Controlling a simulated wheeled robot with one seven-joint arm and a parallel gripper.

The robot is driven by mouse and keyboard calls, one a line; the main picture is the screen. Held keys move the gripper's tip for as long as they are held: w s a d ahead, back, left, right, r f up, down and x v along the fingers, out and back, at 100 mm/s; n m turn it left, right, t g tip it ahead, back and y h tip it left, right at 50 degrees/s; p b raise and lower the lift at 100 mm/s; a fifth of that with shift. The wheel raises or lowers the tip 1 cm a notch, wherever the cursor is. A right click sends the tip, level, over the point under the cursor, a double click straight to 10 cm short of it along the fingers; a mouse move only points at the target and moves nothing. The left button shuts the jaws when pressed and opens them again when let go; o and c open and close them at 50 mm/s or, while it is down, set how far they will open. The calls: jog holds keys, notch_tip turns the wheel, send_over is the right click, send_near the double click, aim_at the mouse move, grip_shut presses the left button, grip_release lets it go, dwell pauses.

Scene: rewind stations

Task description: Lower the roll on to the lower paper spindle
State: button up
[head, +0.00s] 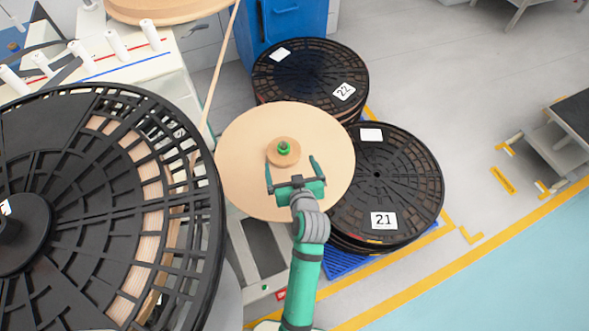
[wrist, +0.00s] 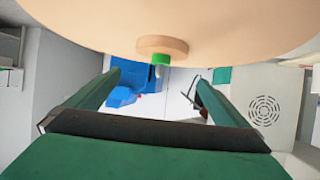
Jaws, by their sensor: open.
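The roll (head: 245,185) is a wide beige disc in the middle of the head view, with a small brown core (head: 276,160) at its centre. The green end of the lower paper spindle (head: 284,147) shows in the core. My gripper (head: 290,161) is open and empty in front of the roll's near half, its fingers pointing towards the core. In the wrist view the roll (wrist: 90,22) fills the top, with the core (wrist: 162,46) and green spindle end (wrist: 160,58) beyond my open fingertips (wrist: 159,80).
A big black reel (head: 85,190) stands close on the left. Black reels are stacked at the right (head: 400,190) and behind (head: 300,65), the right stack on a blue pallet (head: 350,262). A beige strip (head: 221,70) runs above the roll. Grey floor (head: 470,90) is open farther right.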

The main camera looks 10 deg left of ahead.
jog(key=shift+m+t+h, duration=0.3)
jog(key=shift+m+h, duration=0.3)
jog(key=shift+m, duration=0.2)
jog(key=s+f, duration=0.1)
jog(key=s, duration=0.1)
jog(key=s+d+f, duration=0.2)
jog(key=s, duration=0.1)
jog(key=shift+s+d, duration=0.2)
jog(key=shift+s, duration=0.15)
jog(key=s+d+f+m+t+h, duration=0.15)
jog(key=s+d, duration=0.25)
jog(key=s, duration=0.7)
jog(key=s+d+r+h, duration=0.1)
jog(key=s+r, duration=0.3)
jog(key=s, duration=0.4)
jog(key=s+d+r+m+t+h, duration=0.1)
jog(key=s+r, duration=0.4)
jog(key=s, duration=0.3)
jog(key=shift+s+d, duration=0.35)
jog(key=shift+d, duration=0.05)
jog(key=shift+t, duration=0.25)
